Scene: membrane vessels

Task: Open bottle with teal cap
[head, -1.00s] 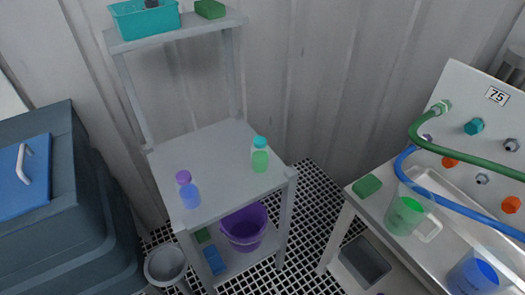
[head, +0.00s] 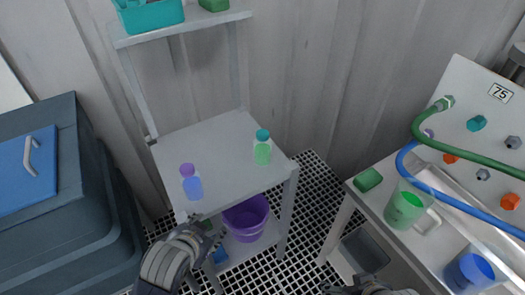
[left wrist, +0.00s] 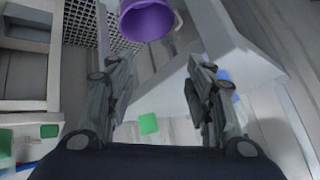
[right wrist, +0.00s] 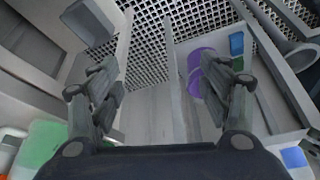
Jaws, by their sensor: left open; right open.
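The bottle with the teal cap (head: 263,148) stands upright on the middle shelf of the grey rack, with green contents and its cap on. A second bottle with a purple cap (head: 191,183) and blue contents stands to its left, nearer the front. My left gripper (head: 212,235) is low in front of the rack, below and apart from both bottles. It is open and empty in the left wrist view (left wrist: 160,65). My right gripper (head: 370,283) is only partly visible at the bottom edge. The right wrist view shows it open and empty (right wrist: 163,70).
The shelf (head: 222,165) is clear between the bottles. A purple bucket (head: 246,222) sits on the lower shelf. At right, a bench holds a green jug (head: 405,208), a blue jug (head: 473,268) and a green block (head: 368,180). A dark bin (head: 60,215) stands at left.

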